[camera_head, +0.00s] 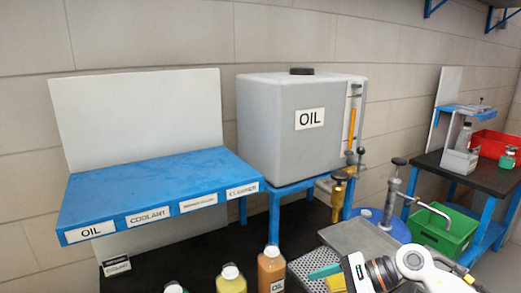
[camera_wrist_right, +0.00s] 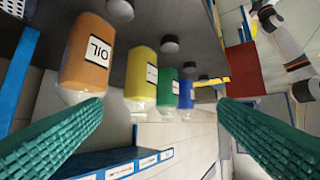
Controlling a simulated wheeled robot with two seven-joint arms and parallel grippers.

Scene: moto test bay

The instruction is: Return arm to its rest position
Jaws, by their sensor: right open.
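My right arm (camera_head: 410,265) comes in at the bottom right of the head view. One teal finger of the right gripper shows low in that view, close to the orange oil bottle (camera_head: 271,275). In the right wrist view the two ridged teal fingers of my right gripper (camera_wrist_right: 160,105) stand wide apart, with nothing held between them. The orange bottle (camera_wrist_right: 88,55) appears by the left finger there; whether they touch I cannot tell. My left gripper is in neither view.
A yellow bottle (camera_wrist_right: 140,70), a green bottle (camera_wrist_right: 167,86) and a blue bottle (camera_wrist_right: 185,95) line up beyond the orange one. A blue labelled shelf (camera_head: 155,185), a grey oil tank (camera_head: 285,125), a perforated tray (camera_head: 308,272) and a green crate (camera_head: 445,235) stand around.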

